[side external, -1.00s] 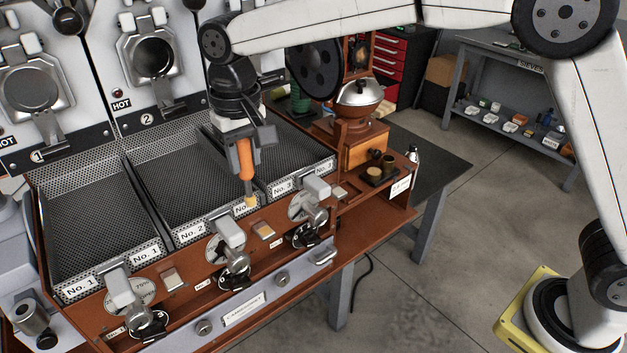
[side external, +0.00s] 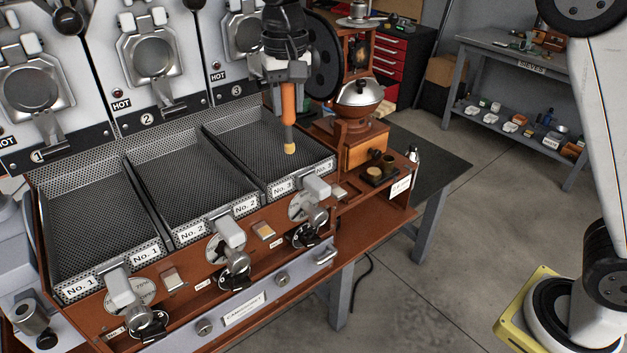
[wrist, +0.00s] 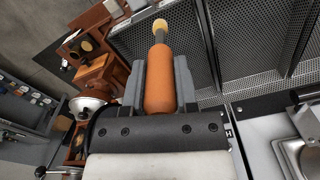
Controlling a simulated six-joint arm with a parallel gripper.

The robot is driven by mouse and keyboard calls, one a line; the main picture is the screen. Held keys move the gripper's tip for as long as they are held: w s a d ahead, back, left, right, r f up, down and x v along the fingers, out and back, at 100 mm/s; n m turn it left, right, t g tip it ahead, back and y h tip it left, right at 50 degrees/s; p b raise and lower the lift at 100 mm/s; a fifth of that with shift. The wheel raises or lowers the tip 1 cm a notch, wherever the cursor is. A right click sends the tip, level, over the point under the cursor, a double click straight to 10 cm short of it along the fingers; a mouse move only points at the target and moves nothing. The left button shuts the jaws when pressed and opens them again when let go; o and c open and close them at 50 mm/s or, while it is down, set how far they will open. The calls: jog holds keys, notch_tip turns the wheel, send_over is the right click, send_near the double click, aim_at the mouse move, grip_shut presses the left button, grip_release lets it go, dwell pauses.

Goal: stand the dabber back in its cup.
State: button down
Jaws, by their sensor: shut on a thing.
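The dabber (side external: 288,104) has an orange handle, a grey ferrule and a tan tip. My gripper (side external: 287,80) is shut on its handle and holds it upright, tip down, over the No. 3 tray. In the wrist view the dabber (wrist: 160,80) lies between the two fingers of my gripper (wrist: 160,66), with its tip beyond them. I cannot tell which is the dabber's cup.
The No. 3 tray (side external: 240,160) under the dabber looks empty. Levers (side external: 315,203) line the front. A small bottle (side external: 413,155) stands at the right edge.

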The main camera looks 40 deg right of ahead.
jog(key=s+d+m, duration=0.3)
jog(key=d+m, duration=0.1)
jog(key=d, duration=0.7)
jog(key=s+d+m, duration=0.2)
jog(key=d+m, duration=0.2)
jog(key=d, duration=0.7)
jog(key=s+d+m, duration=0.3)
jog(key=d+m, duration=0.2)
jog(key=d, duration=0.6)
notch_tip(320, 180, down, 11)
jog(key=w+d+f, duration=0.4)
jog(key=w+f, duration=0.5)
jog(key=w, duration=0.4)
jog(key=shift+f, duration=0.15)
jog(key=shift+w, duration=0.1)
jog(key=shift+w+d+f, duration=0.1)
jog(key=shift+w+f, duration=0.05)
jog(key=shift+f, duration=0.75)
jog(key=shift+w+f, duration=0.1)
jog(key=shift+f, duration=0.8)
jog(key=shift+f, duration=0.2)
